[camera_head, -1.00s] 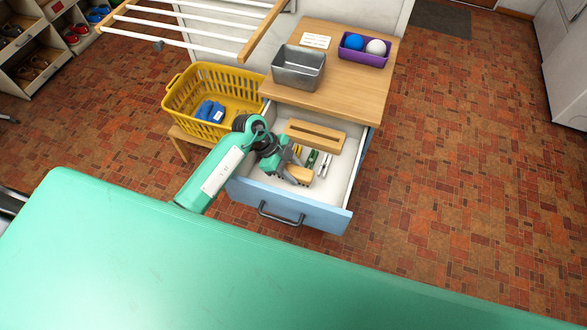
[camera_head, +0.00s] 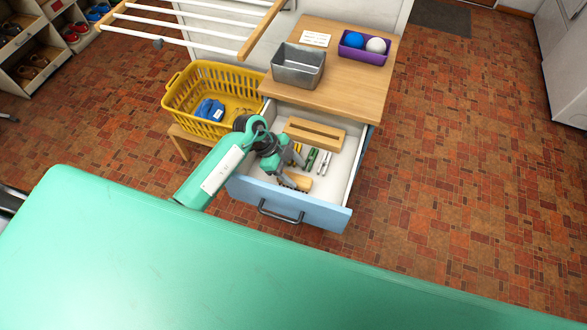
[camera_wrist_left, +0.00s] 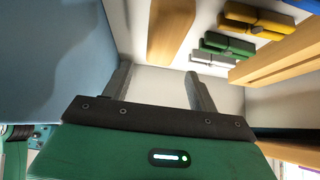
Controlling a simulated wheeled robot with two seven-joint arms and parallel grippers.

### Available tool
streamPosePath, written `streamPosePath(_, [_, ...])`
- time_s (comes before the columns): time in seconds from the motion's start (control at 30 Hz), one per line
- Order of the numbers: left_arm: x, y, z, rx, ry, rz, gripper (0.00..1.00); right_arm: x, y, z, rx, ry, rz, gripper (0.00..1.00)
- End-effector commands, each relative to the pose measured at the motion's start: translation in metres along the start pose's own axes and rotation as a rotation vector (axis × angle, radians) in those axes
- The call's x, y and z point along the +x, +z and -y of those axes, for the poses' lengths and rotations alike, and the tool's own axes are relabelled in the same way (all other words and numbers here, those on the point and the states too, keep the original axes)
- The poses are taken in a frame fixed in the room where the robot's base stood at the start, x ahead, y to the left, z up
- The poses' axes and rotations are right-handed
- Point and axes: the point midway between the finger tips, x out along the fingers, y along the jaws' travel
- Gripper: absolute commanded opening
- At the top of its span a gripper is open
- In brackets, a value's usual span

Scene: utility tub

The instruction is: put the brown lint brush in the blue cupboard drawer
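The brown lint brush (camera_head: 299,182) lies inside the open blue cupboard drawer (camera_head: 322,214), near its front, partly hidden by my left gripper in the head view. In the left wrist view the brush (camera_wrist_left: 171,28) is a plain brown bar on the pale drawer floor, beyond the fingertips. My left gripper (camera_head: 284,178) is over the drawer. Its two fingers (camera_wrist_left: 160,82) stand wide apart with nothing between them. My right gripper is in neither view.
Several clothespin-like clips (camera_head: 312,160) and a wooden box (camera_head: 315,135) are in the drawer. A metal tin (camera_head: 298,68) and a purple tray with balls (camera_head: 364,58) stand on the cupboard top. A yellow basket (camera_head: 185,95) is at the left.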

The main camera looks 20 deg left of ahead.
Motion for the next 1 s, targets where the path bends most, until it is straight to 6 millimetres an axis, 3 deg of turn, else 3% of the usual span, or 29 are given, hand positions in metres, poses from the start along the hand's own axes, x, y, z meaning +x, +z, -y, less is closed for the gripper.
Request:
streamPosePath(0.27, [-0.006,-0.006,-0.001,-0.004,0.002,-0.003,0.6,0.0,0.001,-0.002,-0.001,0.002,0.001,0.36])
streamPosePath(0.7, [-0.098,-0.005,0.0,0.0,-0.001,0.003,0.6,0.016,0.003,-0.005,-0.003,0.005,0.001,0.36])
streamPosePath(1.0, [-0.128,-0.006,-0.001,-0.002,0.002,0.0,0.6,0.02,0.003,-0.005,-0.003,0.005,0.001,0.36])
